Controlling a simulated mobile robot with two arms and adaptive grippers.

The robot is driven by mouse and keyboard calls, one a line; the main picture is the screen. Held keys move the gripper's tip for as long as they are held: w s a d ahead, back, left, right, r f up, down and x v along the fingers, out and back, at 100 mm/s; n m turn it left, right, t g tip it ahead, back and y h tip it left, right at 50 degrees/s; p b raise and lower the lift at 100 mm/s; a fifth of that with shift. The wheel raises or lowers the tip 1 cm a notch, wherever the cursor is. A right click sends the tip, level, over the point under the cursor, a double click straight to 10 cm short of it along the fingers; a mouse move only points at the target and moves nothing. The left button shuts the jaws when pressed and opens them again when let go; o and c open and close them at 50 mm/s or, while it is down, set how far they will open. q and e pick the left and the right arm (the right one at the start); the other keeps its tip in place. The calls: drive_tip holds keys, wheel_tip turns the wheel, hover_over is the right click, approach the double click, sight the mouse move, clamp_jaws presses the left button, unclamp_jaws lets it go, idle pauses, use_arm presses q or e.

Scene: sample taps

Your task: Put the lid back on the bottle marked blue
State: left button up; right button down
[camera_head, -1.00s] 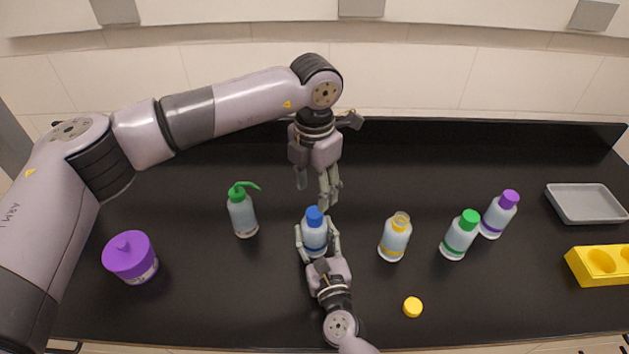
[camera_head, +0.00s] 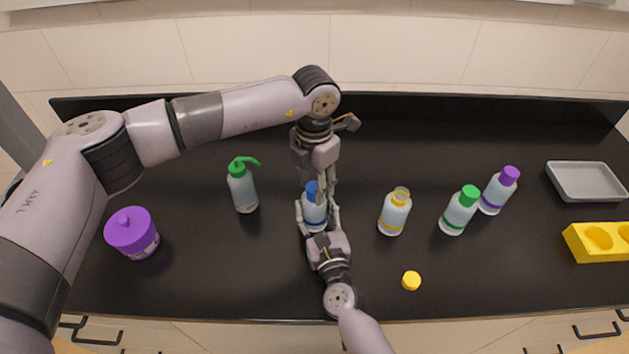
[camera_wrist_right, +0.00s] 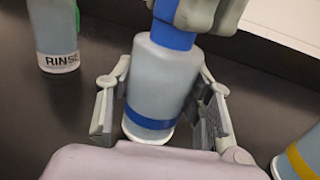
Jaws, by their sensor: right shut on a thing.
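The bottle marked blue (camera_head: 314,213) stands upright on the black counter, with a blue lid (camera_head: 312,188) on its top. In the right wrist view its blue band (camera_wrist_right: 149,121) and lid (camera_wrist_right: 173,36) show clearly. My right gripper (camera_head: 318,219) is shut on the bottle's body from the front. My left gripper (camera_head: 318,187) points down from above, its fingers at the blue lid. Its fingers also show at the top of the right wrist view (camera_wrist_right: 190,14), partly covering the lid; whether they press on it is unclear.
Left stand a green-topped rinse bottle (camera_head: 242,190) and a purple-lidded jar (camera_head: 132,235). Right are an uncapped yellow-banded bottle (camera_head: 394,214), a loose yellow lid (camera_head: 411,281), a green-capped bottle (camera_head: 458,213), a purple-capped bottle (camera_head: 498,192), a grey tray (camera_head: 585,181) and a yellow rack (camera_head: 600,250).

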use_arm(q)
clamp_jaws()
idle(0.3)
drive_tip(key=shift+o, duration=2.3)
unclamp_jaws()
wheel_tip(320, 180, up, 12)
use_arm(e)
drive_tip(key=c, duration=0.7)
unclamp_jaws()
